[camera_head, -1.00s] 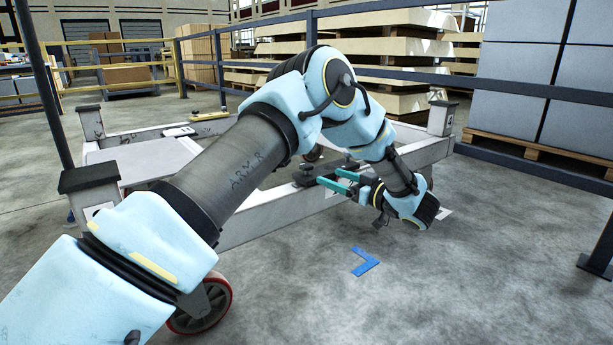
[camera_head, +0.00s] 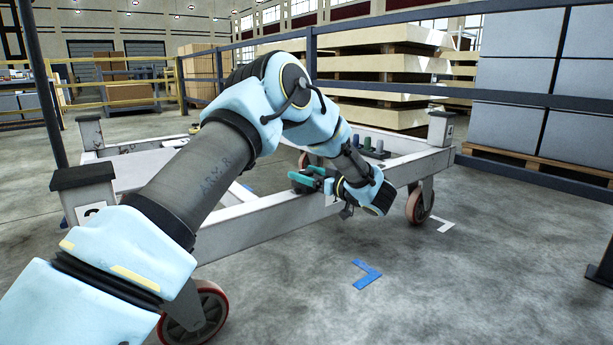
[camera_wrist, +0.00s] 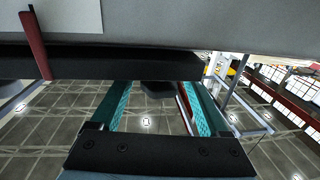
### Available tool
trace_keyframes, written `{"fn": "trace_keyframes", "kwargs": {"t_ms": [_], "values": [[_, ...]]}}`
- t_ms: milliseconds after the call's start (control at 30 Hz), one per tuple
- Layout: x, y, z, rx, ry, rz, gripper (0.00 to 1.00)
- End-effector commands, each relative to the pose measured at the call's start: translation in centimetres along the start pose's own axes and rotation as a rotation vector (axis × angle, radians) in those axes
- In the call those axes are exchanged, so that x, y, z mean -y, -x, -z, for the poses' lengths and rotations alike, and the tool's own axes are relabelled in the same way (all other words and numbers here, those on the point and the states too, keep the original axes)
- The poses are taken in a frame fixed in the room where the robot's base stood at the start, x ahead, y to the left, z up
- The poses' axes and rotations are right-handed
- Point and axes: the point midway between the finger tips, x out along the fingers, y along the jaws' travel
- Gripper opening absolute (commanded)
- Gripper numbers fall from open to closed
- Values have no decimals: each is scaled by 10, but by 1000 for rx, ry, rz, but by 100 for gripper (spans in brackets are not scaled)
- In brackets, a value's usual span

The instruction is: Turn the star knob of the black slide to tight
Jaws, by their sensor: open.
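The trolley's pale rail (camera_head: 262,215) runs along its near side. My gripper (camera_head: 318,178) is at this rail, its teal fingers apart and pointing left toward a dark part on the rail (camera_head: 299,184), likely the slide with its knob. In the wrist view a black slide (camera_wrist: 110,66) crosses below the grey rail (camera_wrist: 200,25). A dark knob-like shape (camera_wrist: 158,89) sticks out from it between the open fingers (camera_wrist: 158,108), with gaps on both sides. I cannot make out the knob's star shape or how far it is turned.
Trolley wheels (camera_head: 419,203) and corner posts (camera_head: 440,128) are nearby. A blue floor mark (camera_head: 366,273) lies on clear concrete. A railing (camera_head: 400,90) with pallets stands behind.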

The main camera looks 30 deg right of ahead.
Motion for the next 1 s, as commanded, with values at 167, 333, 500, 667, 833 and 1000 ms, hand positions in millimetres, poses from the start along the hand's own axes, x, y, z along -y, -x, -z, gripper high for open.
{"fn": "trace_keyframes", "kwargs": {"t_ms": [167, 333, 500, 667, 833, 1000], "values": [[0, 0, 0, 0, 0, 0, 65], [0, 0, 0, 0, 0, 0, 46], [0, 0, 0, 0, 0, 0, 27], [0, 0, 0, 0, 0, 0, 9], [0, 0, 0, 0, 0, 0, 0], [0, 1, 1, 0, -1, -11, 0]]}}
